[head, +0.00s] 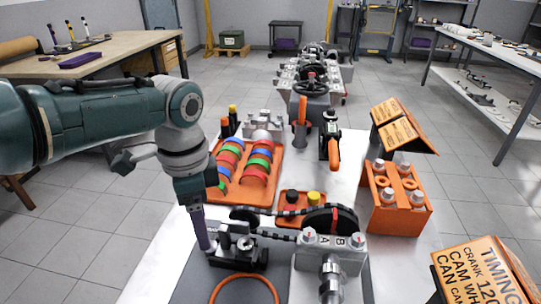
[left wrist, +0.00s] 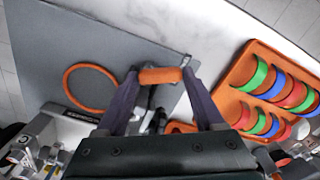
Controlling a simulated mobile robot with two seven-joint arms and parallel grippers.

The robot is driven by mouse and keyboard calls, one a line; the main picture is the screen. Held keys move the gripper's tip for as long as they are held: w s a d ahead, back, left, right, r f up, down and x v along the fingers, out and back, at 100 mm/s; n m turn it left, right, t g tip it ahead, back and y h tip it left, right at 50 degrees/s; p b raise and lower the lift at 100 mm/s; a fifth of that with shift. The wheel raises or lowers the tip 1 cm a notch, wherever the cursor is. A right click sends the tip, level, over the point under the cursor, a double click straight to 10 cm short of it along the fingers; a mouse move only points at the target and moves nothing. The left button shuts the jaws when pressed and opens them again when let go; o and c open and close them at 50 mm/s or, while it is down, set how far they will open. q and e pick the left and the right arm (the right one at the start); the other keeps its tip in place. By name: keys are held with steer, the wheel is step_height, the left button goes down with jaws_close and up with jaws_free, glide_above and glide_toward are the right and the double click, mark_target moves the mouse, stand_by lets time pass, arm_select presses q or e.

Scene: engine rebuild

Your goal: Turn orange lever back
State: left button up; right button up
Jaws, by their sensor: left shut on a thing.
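My left gripper (head: 205,243) points down at the left side of a dark metal fixture (head: 238,250) near the front of the bench. In the left wrist view, its two purple fingers (left wrist: 160,77) are closed on the ends of a short orange lever grip (left wrist: 160,74). The dark lower part of the lever shows only partly below the grip. In the head view the held grip is hidden behind the finger and wrist. My right gripper is not in view.
An orange ring (head: 244,290) lies on the grey mat (left wrist: 45,45) close to the fixture. An engine block with chain and sprocket (head: 330,258) stands right of it. An orange tray of coloured shells (head: 263,196) lies behind. An orange rack (head: 398,217) stands at the right.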

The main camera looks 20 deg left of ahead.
arm_select(q)
steer(key=n, duration=0.1)
steer(key=n+p, duration=0.1)
steer(key=n, duration=0.2)
steer(key=shift+s+a+r+n+p, duration=0.1)
steer(key=shift+s+a+n+p, duration=0.1)
steer(key=shift+s+n+p, duration=0.1)
steer(key=n, duration=0.2)
steer(key=n+p, duration=0.1)
steer(key=n, duration=0.1)
steer(key=shift+s+n+p, duration=0.3)
steer(key=shift+s, duration=0.05)
steer(key=n, duration=0.2)
steer(key=n+p, duration=0.1)
steer(key=n, duration=0.1)
steer(key=shift+s+n, duration=0.3)
steer(key=shift+s, duration=0.05)
steer(key=n, duration=0.3)
steer(key=n+p, duration=0.1)
steer(key=shift+s+d, duration=0.15)
steer(key=shift+s, duration=0.15)
steer(key=n, duration=0.4)
steer(key=d+n+p, duration=0.1)
steer(key=n, duration=0.1)
steer(key=shift+s+n, duration=0.25)
steer(key=shift+n, duration=0.15)
steer(key=n, duration=0.5)
steer(key=shift+d, duration=0.3)
steer(key=shift+n, duration=0.3)
steer(key=o, duration=1.4)
